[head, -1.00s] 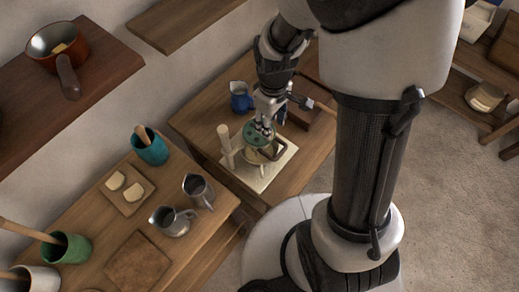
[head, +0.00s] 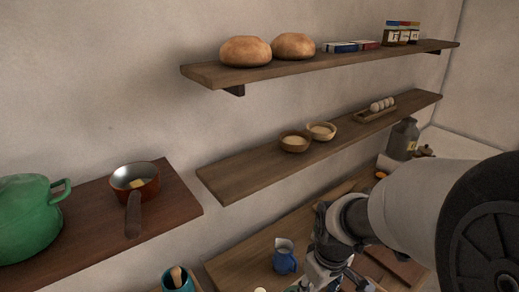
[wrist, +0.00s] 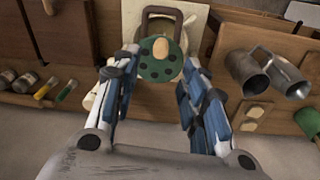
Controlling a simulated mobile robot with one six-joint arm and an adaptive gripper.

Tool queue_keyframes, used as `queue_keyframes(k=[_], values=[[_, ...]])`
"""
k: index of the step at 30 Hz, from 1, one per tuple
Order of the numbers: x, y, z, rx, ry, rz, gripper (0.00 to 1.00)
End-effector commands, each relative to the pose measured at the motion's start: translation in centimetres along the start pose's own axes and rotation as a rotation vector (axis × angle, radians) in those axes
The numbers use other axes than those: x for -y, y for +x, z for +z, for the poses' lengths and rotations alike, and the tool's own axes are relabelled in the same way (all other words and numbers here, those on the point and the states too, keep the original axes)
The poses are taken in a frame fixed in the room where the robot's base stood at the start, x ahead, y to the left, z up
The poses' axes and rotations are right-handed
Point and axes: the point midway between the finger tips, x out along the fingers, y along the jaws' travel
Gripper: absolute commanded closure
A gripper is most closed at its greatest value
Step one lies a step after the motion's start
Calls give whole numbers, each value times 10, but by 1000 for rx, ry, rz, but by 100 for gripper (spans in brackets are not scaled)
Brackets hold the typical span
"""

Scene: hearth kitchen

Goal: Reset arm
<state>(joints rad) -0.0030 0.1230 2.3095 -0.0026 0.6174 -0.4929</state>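My gripper (wrist: 159,72) is open in the wrist view, its two blue-and-grey fingers spread apart with nothing held between them. A green disc (wrist: 150,72) with dark spots and a tan knob shows beyond the fingertips. It sits over a pale board (wrist: 190,22) with a brown handle-like loop (wrist: 148,14) behind it. Whether the fingers touch the disc is not clear, but gaps seem to show on both sides. In the head view my arm comes in from the right and my gripper (head: 326,276) is low at the bottom edge, its fingertips mostly cut off.
A blue jug (head: 285,262) stands on the table left of my gripper. Shelves with bowls (head: 295,141) and bread loaves (head: 245,51) run along the wall. A pan (head: 135,180) and a green pot (head: 25,215) stand at left. Metal jugs (wrist: 247,72) show right in the wrist view.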

Motion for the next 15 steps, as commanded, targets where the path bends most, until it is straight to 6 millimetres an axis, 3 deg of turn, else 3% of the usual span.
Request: queue_keyframes(k=[7,15], values=[[22,-42,42,-141,220,58,60],[50,-58,95,-268,425,79,60]])
